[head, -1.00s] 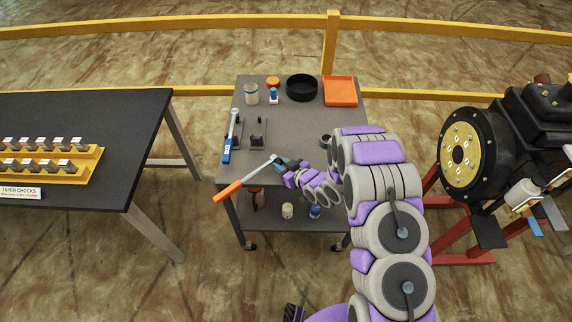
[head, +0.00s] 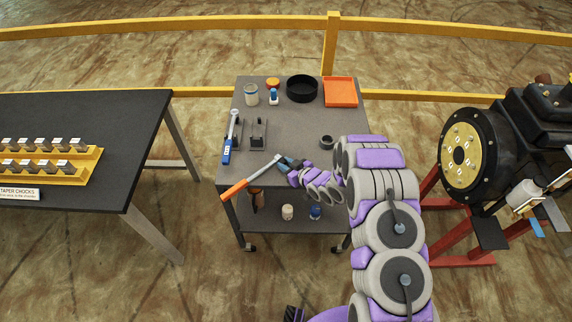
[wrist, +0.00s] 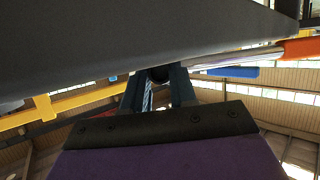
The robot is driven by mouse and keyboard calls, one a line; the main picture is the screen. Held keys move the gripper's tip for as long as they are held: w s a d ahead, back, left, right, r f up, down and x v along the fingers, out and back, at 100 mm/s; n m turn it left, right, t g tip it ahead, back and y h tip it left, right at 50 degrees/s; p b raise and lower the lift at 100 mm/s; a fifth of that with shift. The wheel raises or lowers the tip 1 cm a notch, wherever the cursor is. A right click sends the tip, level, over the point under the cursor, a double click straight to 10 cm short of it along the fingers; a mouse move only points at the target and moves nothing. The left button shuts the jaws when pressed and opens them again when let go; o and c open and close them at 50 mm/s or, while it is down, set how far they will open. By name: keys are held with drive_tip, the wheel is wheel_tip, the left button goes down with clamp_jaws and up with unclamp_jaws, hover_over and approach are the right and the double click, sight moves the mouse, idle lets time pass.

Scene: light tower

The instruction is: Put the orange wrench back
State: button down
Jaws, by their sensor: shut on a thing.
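The orange-handled wrench (head: 236,188) has a silver shaft and is held at its silver end by my gripper (head: 283,162), near the front edge of the grey cart (head: 290,130). Its orange handle points to the lower left, past the cart's front left corner. In the wrist view my gripper (wrist: 158,90) is shut on the wrench's silver part. The orange handle (wrist: 298,48) shows at the upper right there. Black cradle brackets (head: 259,136) stand on the cart's left side. A blue-handled wrench (head: 228,146) rests beside them.
A black table (head: 100,120) stands left, and a flanged machine (head: 470,155) right. The cart's middle top is clear.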

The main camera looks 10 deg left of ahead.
drive_tip(key=c, duration=0.9)
unclamp_jaws()
drive_tip(key=shift+f, duration=0.1)
drive_tip(key=p+v, duration=0.2)
drive_tip(key=v, duration=1.5)
drive_tip(key=shift+d, duration=0.25)
